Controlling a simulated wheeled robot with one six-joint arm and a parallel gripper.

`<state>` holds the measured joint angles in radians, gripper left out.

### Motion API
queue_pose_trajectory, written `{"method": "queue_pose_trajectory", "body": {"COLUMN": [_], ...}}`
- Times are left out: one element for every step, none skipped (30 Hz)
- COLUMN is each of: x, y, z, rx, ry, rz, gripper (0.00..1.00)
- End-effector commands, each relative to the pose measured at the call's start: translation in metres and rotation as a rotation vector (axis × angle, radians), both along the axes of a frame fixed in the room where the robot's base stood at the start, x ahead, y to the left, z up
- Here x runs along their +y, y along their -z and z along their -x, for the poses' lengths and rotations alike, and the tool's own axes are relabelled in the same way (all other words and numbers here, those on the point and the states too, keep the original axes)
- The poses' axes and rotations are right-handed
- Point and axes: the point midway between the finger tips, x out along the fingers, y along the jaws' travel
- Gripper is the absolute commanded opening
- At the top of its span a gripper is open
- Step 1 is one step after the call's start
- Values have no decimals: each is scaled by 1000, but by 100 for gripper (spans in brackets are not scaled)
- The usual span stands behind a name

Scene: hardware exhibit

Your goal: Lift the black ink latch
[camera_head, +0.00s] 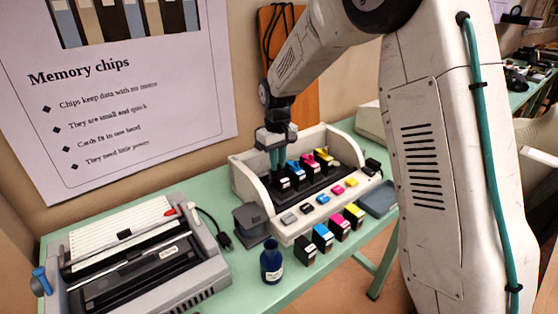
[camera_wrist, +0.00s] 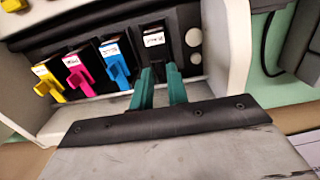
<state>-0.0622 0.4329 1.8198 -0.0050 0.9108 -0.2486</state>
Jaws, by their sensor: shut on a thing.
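The black ink cartridge (camera_wrist: 153,36) sits at the end of the row of ink slots, with its black latch (camera_wrist: 160,70) at the front. In the wrist view the two teal fingers of my gripper (camera_wrist: 160,88) are on either side of the latch and shut on it. The latch is mostly hidden between the fingers. In the head view my gripper (camera_head: 279,158) reaches down to the black cartridge (camera_head: 284,184) at the left of the row. Cyan (camera_wrist: 115,62), magenta (camera_wrist: 79,70) and yellow (camera_wrist: 47,84) cartridges with coloured latches stand beside it.
The cream printer housing (camera_head: 242,183) has a raised side wall close to my gripper. Loose black (camera_head: 305,250), cyan (camera_head: 323,238), magenta (camera_head: 340,228) and yellow (camera_head: 354,215) cartridges stand in front. A blue bottle (camera_head: 271,264), grey block (camera_head: 250,224) and binding machine (camera_head: 140,265) are left.

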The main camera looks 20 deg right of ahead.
Motion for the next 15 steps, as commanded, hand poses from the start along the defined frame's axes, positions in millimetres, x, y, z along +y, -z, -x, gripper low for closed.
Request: {"method": "queue_pose_trajectory", "body": {"x": [1, 1, 2, 2, 3, 4, 4, 4, 5, 5, 5, 6, 6, 6, 6], "y": [0, 0, -1, -1, -2, -2, -3, -3, -4, -4, -5, -5, -6, -6, -6], "z": [-2, -4, -5, -7, -9, -10, -12, -13, -15, -16, -17, -18, -18, -19, -19], "rx": [23, 41, 70, 96, 121, 159, 185, 211, 242, 264, 285, 308, 324, 335, 348], "ry": [-1, -1, -3, -3, -2, -1, -1, -2, -2, -3, -2, -2, -1, -1, -1], "rz": [7, 13, 23, 32, 40, 53, 61, 69, 81, 88, 95, 102, 107, 111, 115], "gripper": [0, 0, 0, 0, 0, 0, 0, 0, 0, 0, 0, 0, 0, 0, 0]}}
